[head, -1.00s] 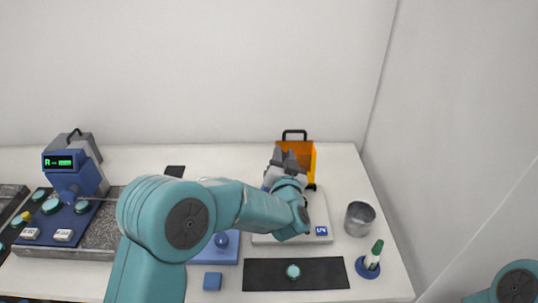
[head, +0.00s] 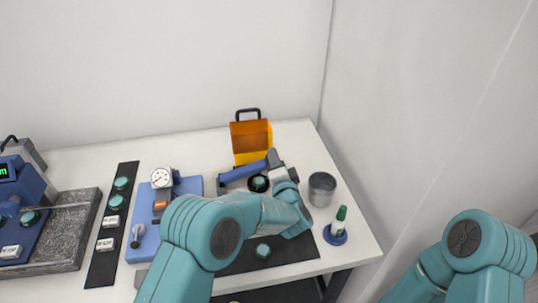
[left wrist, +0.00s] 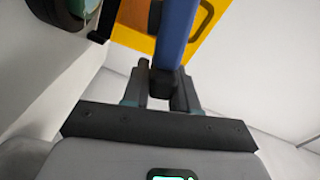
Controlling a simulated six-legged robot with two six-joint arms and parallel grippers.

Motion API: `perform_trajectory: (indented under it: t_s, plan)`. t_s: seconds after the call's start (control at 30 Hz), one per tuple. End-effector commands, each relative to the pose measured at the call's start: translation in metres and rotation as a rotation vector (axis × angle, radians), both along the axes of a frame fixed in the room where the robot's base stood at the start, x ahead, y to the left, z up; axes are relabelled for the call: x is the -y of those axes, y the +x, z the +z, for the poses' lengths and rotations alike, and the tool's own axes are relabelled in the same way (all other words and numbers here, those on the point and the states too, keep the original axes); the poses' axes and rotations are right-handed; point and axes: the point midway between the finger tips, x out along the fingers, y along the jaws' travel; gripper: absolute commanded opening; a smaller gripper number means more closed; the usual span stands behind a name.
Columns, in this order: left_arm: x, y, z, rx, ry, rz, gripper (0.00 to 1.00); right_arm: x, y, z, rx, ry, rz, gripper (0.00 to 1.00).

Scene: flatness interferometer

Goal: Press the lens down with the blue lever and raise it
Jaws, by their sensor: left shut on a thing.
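The blue lever (head: 243,172) runs from its pivot on the left up to the right, behind a dark round holder with a teal lens (head: 259,183). My left gripper (head: 275,158) is shut on the lever's right end. In the left wrist view, the lever (left wrist: 178,35) reaches down between my two fingers (left wrist: 160,90), its dark end between them. The teal lens in its dark ring (left wrist: 65,8) is cut off at the top left there. Whether the lens is pressed down is unclear. My left arm hides part of the instrument's base. My right gripper is out of view.
An open orange box (head: 251,134) stands just behind the lever. A dark mat with a teal disc (head: 263,250) lies in front. A dial gauge stand (head: 161,179) is at the left.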

Motion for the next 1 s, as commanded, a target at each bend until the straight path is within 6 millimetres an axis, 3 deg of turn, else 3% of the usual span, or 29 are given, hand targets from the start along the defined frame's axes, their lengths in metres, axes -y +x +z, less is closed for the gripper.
perform_trajectory:
  t_s: [0.3, 0.9, 0.93, 1.0]
  plan:
    - [0.005, 0.002, -0.023, -0.038, 0.133, 0.001, 0.00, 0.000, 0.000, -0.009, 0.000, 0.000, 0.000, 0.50]
    - [0.005, 0.002, -0.027, -0.047, 0.169, 0.002, 0.00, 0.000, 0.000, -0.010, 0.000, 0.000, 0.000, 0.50]
    - [0.005, 0.002, -0.027, -0.047, 0.169, 0.002, 0.34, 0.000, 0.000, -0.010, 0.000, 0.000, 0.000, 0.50]
    - [0.005, 0.002, -0.027, -0.046, 0.168, 0.002, 0.49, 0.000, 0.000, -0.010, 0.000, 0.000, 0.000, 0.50]
